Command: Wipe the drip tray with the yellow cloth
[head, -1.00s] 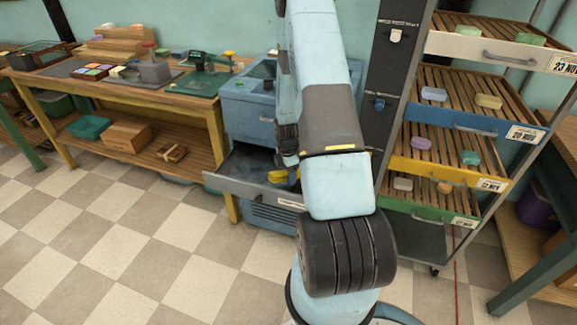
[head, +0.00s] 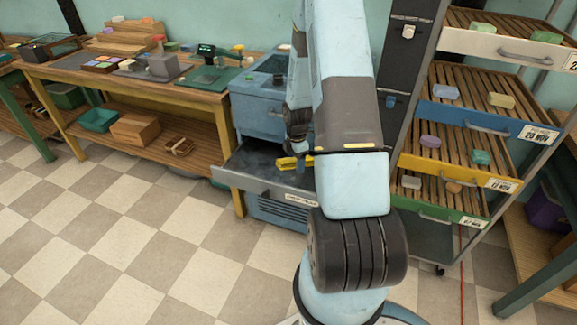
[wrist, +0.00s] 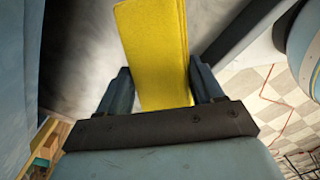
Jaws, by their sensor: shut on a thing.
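The yellow cloth (wrist: 155,50) is between the two fingers of my gripper (wrist: 158,88) in the wrist view, and my gripper is shut on it. In the head view a yellow bit of the cloth (head: 287,163) shows over the grey drip tray (head: 240,167), which is pulled out of the blue machine. My arm hides the tray's right part in the head view, and my gripper is mostly hidden there. I cannot tell whether the cloth touches the tray. A grey, mottled surface lies behind the cloth in the wrist view.
The blue machine (head: 262,113) stands above the tray. A rack (head: 457,120) with slatted shelves and soaps is close on the right. A wooden workbench (head: 135,85) is on the left. The checkered floor (head: 130,250) at the front left is clear.

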